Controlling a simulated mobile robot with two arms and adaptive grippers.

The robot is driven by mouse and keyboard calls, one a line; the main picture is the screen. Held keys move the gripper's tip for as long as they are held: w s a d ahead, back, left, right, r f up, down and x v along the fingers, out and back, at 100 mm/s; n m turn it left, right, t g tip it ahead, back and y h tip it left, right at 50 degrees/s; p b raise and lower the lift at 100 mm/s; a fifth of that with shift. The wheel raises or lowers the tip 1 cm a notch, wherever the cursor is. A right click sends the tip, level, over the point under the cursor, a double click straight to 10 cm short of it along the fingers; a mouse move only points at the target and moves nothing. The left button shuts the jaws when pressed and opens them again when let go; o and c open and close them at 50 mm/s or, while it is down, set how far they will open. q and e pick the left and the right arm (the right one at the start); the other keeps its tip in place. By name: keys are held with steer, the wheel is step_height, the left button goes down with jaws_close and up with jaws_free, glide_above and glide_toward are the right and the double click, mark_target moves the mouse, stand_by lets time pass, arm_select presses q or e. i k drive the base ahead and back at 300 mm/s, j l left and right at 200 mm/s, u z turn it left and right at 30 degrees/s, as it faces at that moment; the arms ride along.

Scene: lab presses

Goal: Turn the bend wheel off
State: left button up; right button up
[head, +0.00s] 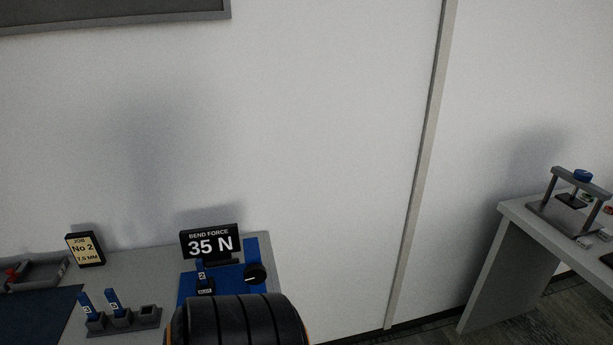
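A blue bend unit (188,287) sits on the grey bench at the lower left. Its black display (210,243) reads "BEND FORCE 35 N". A round black knob (256,274) with a pale pointer mark is on the unit, right of and below the display; it looks like the bend wheel, but I cannot read a label on it. A small blue tag (202,276) stands in a black holder left of the knob. A black ribbed arm link of mine covers the front of the unit. Neither gripper is in view.
A job card (85,249) reads "No 2, 7.5 MM". A grey rack (147,319) holds two blue tags and has one empty slot. A dark blue mat (35,312) lies left. A second table (507,240) with a blue-topped press (568,203) stands right, across a floor gap.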

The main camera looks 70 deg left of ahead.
mark_target(255, 273)
steer(key=i+j+u, duration=0.2)
steer(key=i+u, duration=1)
steer(key=i+l+u, duration=0.25)
steer(key=i+u, duration=0.35)
steer(key=u, duration=0.3)
steer(key=i+u, duration=0.15)
steer(key=u, duration=0.35)
steer(key=i+l+u, duration=0.1)
steer(key=u, duration=0.35)
steer(key=i+l+u, duration=0.1)
steer(key=u, duration=0.35)
